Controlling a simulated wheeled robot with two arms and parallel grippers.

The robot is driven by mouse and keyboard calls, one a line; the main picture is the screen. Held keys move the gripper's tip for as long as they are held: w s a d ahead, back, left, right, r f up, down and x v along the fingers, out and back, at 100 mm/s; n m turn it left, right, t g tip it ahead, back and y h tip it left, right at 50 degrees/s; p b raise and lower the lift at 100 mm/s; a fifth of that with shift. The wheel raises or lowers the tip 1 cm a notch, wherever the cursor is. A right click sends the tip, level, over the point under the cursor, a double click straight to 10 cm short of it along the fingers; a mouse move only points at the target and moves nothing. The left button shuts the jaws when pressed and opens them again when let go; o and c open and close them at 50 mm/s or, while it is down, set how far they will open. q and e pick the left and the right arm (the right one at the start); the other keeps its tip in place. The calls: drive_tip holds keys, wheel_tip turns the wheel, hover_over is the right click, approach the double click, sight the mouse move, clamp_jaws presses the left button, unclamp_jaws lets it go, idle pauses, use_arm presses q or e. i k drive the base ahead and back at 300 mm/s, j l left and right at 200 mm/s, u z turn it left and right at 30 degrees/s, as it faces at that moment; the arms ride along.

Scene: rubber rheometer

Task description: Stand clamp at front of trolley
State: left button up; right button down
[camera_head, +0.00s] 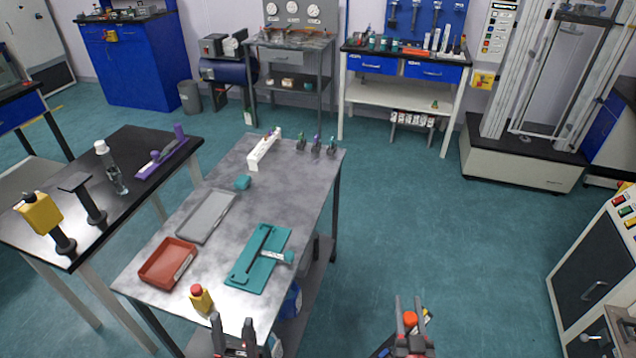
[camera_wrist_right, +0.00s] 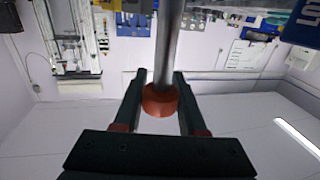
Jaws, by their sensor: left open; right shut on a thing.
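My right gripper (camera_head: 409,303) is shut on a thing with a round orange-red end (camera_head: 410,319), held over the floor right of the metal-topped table. In the right wrist view a grey rod (camera_wrist_right: 169,40) with an orange-red collar (camera_wrist_right: 160,99) sits between the fingers; this may be the clamp, but its full shape is hidden. My left gripper (camera_head: 232,324) is open and empty at the near edge of the grey metal-topped table (camera_head: 215,255), likely the trolley, which has a lower shelf. Its fingers are close to a yellow block with a red top (camera_head: 201,300).
The metal top carries a red tray (camera_head: 158,280), a grey tray (camera_head: 188,232), a teal plate with a bar (camera_head: 243,284), a white rack (camera_head: 262,151) and several small pieces (camera_head: 316,145). A black-topped table (camera_head: 143,199) stands left. Open floor (camera_head: 435,215) lies right.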

sight(299, 189)
drive_tip(key=i+l, duration=0.45)
drive_tip(key=l, duration=0.15)
drive_tip(key=i+l, duration=0.95)
drive_tip(key=l, duration=0.3)
drive_tip(key=i+l+u, duration=0.1)
drive_tip(key=i+l, duration=0.2)
drive_tip(key=i+l+u, duration=0.1)
drive_tip(key=i+l, duration=0.15)
drive_tip(key=l, duration=0.25)
drive_tip(key=i+l+u, duration=0.1)
drive_tip(key=i+l, duration=0.15)
drive_tip(key=l, duration=0.2)
drive_tip(key=u, duration=1.7)
